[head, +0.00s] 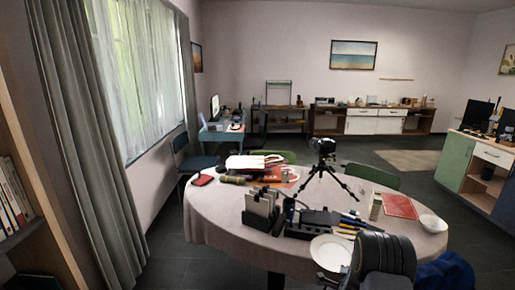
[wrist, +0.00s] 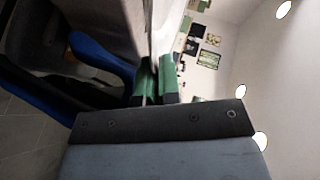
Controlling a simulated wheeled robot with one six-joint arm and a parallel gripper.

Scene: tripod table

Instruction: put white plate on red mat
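The white plate (head: 331,252) is at the near edge of the round table, left of my dark arm. In the wrist view the plate (wrist: 154,35) shows edge-on as a thin pale strip. My gripper (wrist: 154,82) has its green finger pads on both sides of the plate's rim, closed on it. In the head view the fingers are hard to make out beside my arm. I cannot tell whether the plate still touches the tablecloth. The red mat (head: 399,206) lies flat at the right side of the table, with nothing seen on it.
A white bowl (head: 433,223) stands right of the mat, and a small upright box (head: 376,206) at its left. A tripod with a camera (head: 324,165), pens (head: 349,224) and a dark organizer (head: 314,223) crowd the middle. A blue chair (head: 446,272) is at lower right.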

